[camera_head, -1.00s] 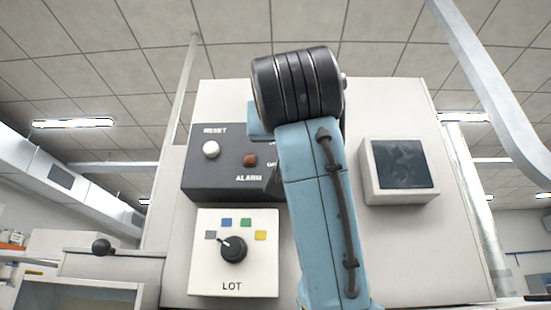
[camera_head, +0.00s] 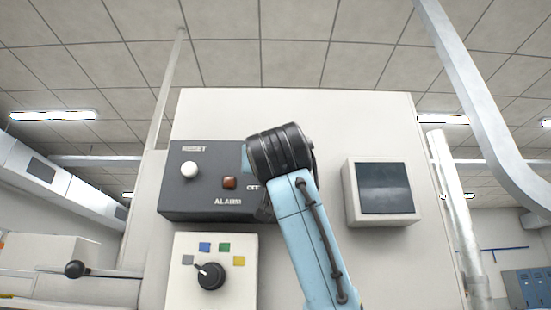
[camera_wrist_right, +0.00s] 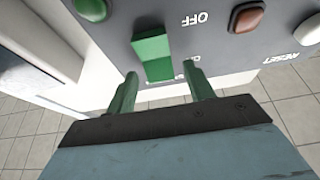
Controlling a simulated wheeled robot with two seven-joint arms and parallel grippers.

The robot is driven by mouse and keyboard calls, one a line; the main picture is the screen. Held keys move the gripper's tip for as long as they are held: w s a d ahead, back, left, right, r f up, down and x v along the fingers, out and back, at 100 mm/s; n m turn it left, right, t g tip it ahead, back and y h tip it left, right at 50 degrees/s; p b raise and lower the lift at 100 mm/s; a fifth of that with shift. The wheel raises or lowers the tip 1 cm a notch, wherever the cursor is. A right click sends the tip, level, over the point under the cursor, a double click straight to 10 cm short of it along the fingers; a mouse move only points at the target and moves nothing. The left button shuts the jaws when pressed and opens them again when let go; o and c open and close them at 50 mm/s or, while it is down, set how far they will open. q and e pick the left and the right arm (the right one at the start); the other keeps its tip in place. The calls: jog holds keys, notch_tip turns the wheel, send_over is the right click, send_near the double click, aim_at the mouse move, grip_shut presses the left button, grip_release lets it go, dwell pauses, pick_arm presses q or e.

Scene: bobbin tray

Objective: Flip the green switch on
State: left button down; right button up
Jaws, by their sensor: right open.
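The green switch (camera_wrist_right: 152,48) shows in the right wrist view on the dark grey panel, beside the upside-down word OFF. It is a rocker with a darker and a brighter green face. My right gripper (camera_wrist_right: 160,72) is open, with its two green fingers apart, one toward each side of the switch's near end. I cannot tell whether they touch it. In the head view my right wrist and forearm hide the switch and the gripper. My left gripper is not in view.
The panel (camera_head: 205,205) also carries a white RESET button (camera_head: 189,170) and a red-brown ALARM button (camera_head: 229,183). Below is a LOT dial (camera_head: 210,276) with coloured squares. A screen (camera_head: 384,188) stands right of my arm. A round green part (camera_wrist_right: 91,9) sits beyond the switch.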

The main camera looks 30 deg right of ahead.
jog(key=shift+s, duration=0.15)
jog(key=shift+c, duration=0.2)
jog(key=c, duration=0.9)
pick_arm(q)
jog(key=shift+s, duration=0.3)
pick_arm(e)
jog(key=shift+w+r+g+y, duration=0.15)
jog(key=shift+r+g+y, duration=0.15)
jog(key=shift+g+y, duration=0.35)
jog(key=shift+w+r+g+y, duration=0.1)
jog(key=shift+r+g+y, duration=0.25)
jog(key=shift+g, duration=0.6)
jog(key=shift+c, duration=0.2)
jog(key=shift+d, duration=0.1)
jog(key=o, duration=1)
jog(key=shift+f, duration=0.1)
